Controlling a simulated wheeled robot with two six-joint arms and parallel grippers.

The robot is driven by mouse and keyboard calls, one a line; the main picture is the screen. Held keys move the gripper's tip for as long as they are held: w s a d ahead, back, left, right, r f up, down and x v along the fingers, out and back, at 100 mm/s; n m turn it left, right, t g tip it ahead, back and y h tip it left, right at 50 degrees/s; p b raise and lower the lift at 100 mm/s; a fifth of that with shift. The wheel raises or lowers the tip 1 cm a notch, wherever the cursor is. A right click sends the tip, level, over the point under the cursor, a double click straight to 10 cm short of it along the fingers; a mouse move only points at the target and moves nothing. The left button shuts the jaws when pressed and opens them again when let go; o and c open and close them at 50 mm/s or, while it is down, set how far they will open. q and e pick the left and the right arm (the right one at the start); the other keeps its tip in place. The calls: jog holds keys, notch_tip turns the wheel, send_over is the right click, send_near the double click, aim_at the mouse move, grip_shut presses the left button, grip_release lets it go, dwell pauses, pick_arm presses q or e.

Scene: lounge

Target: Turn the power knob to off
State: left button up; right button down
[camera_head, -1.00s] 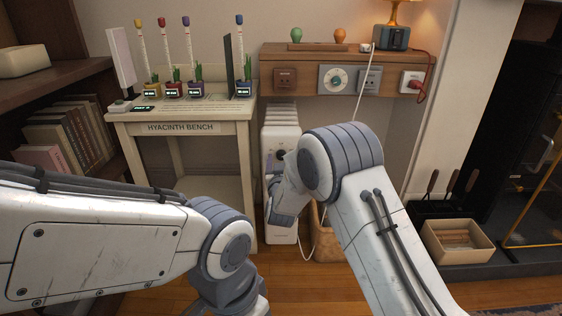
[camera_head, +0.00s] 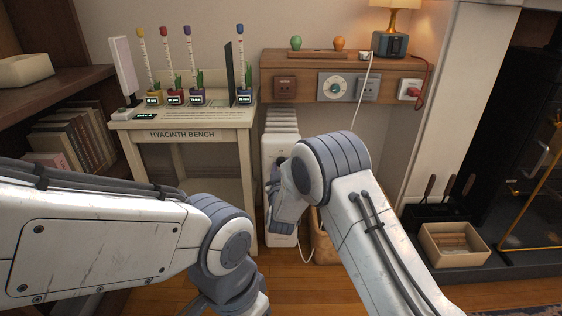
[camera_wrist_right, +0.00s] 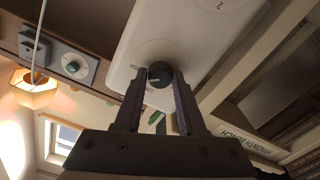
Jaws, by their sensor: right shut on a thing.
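The white heater (camera_head: 281,125) stands on the floor between the bench and the fireplace; my right arm covers part of its front. In the right wrist view, a round dark power knob (camera_wrist_right: 158,71) sits on the heater's white panel (camera_wrist_right: 190,30), with a pale mark on its face and small print around it that I cannot read surely. My right gripper (camera_wrist_right: 161,76) is shut on the knob, one finger at each side. In the head view, this gripper is at the heater front, partly hidden by its own wrist. My left arm comes in from the left; its gripper is out of view.
The hyacinth bench (camera_head: 185,135) with several potted plants stands left of the heater. A wooden wall shelf (camera_head: 310,88) with sockets and a dial is above right, and a white cable hangs from it. A wicker basket (camera_head: 322,245) is beside the heater. A tan box (camera_head: 455,243) lies right.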

jog(key=n+p, duration=0.4)
jog(key=n, duration=0.1)
jog(key=shift+r+n, duration=0.15)
jog(key=shift+n, duration=0.15)
jog(key=n+p, duration=0.4)
jog(key=n, duration=0.2)
jog(key=n+p, duration=0.3)
jog(key=n, duration=0.3)
jog(key=shift+n, duration=0.3)
jog(key=n+p, duration=0.1)
jog(key=n, duration=0.2)
jog(key=shift+f+n+p, duration=0.2)
jog(key=shift+n+p, duration=0.25)
jog(key=shift+n, duration=0.95)
jog(key=c, duration=0.5)
grip_release()
